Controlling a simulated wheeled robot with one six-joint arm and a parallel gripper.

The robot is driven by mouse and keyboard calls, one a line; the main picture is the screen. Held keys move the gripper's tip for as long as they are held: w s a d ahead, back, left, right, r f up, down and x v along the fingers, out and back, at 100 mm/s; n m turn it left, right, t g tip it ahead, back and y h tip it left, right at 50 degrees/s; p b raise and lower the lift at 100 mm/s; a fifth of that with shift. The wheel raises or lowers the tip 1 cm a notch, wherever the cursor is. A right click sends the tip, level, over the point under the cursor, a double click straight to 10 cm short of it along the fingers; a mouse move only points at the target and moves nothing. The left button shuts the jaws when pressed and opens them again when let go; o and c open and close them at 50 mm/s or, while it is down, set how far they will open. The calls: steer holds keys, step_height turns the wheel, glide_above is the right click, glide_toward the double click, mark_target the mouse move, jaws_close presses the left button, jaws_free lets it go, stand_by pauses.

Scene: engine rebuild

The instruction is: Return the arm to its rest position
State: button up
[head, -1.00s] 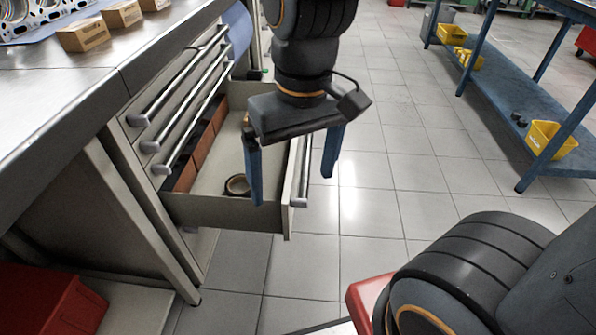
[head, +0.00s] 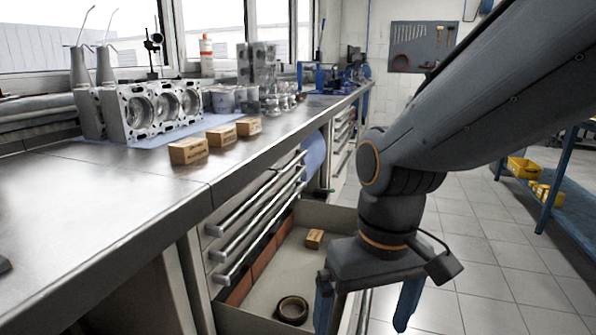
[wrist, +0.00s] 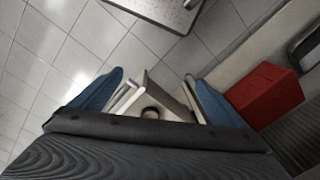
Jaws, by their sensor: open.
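My gripper (head: 365,302) hangs downward with its two blue fingers spread apart and nothing between them. It is at the right side of the open drawer (head: 268,280) in the head view, by the drawer's edge. Its height above the drawer is hard to tell. In the wrist view the gripper (wrist: 157,85) also shows spread blue fingers, with the drawer beyond them. A small cardboard box (head: 314,239) and a dark tape roll (head: 292,310) lie in the drawer. My arm reaches in from the upper right of the head view.
The workbench (head: 110,205) runs along the left, with an engine block (head: 150,108) and several small boxes on it. A red bin (wrist: 265,97) shows in the wrist view. A blue shelf (head: 570,190) with yellow bins stands at the right. The tiled floor between is clear.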

steer(key=d+r+m+p, duration=0.3)
steer(key=d+r+p, duration=0.6)
steer(key=p, duration=0.9)
steer(key=shift+d+r+h, duration=0.2)
steer(key=shift+r+h, duration=0.1)
steer(key=shift+r, duration=0.35)
